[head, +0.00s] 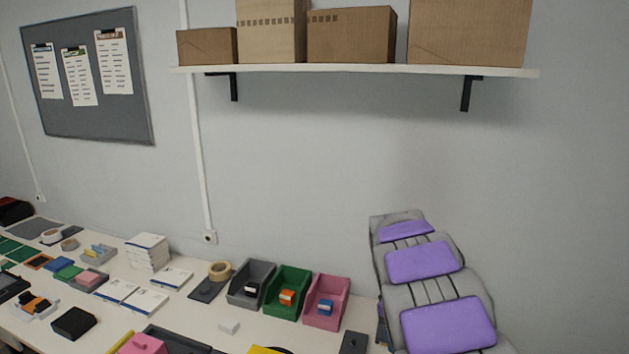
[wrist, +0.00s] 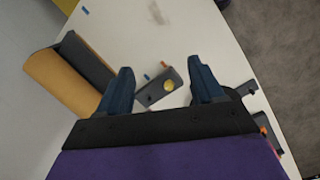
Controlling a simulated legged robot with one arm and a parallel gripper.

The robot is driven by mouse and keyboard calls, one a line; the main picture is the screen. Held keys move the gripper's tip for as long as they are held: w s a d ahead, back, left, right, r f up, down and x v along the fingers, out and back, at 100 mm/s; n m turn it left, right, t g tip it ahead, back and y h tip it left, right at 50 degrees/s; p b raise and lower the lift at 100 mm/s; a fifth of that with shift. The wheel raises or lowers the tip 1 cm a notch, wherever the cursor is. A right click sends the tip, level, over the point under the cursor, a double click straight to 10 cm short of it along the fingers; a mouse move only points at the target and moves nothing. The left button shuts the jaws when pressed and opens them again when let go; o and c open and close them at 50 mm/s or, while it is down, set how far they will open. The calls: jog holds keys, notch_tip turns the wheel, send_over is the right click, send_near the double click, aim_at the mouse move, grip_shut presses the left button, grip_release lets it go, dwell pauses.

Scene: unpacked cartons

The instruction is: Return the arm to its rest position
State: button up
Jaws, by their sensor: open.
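My gripper (wrist: 163,82) shows in the wrist view with its two dark blue fingers spread apart. I see nothing held between them. My arm, grey with purple pads (head: 425,262), rises at the lower right of the head view. The gripper itself is not visible in the head view.
Grey, green and pink bins (head: 326,301) stand on the table left of my arm. A shelf (head: 350,70) with several cartons hangs above. In the wrist view, a yellow-and-dark bin-like object (wrist: 62,82) is left and bare floor (wrist: 282,40) is right.

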jog(key=s+a+r+m+b, duration=0.1)
jog(key=s+r+m, duration=0.15)
jog(key=s, duration=0.65)
jog(key=s+r+m+b, duration=0.1)
jog(key=s+m, duration=0.2)
jog(key=s, duration=0.6)
jog(key=s+a+f+m+y, duration=0.1)
jog(key=s+a+f, duration=0.1)
jog(key=s, duration=0.8)
jog(key=s+a+f+m+g+y+b, duration=0.1)
jog(key=s+a+f+m, duration=0.1)
jog(key=s, duration=0.8)
jog(key=shift+a+f+b, duration=0.3)
jog(key=shift+a, duration=0.15)
jog(key=shift+c, duration=0.5)
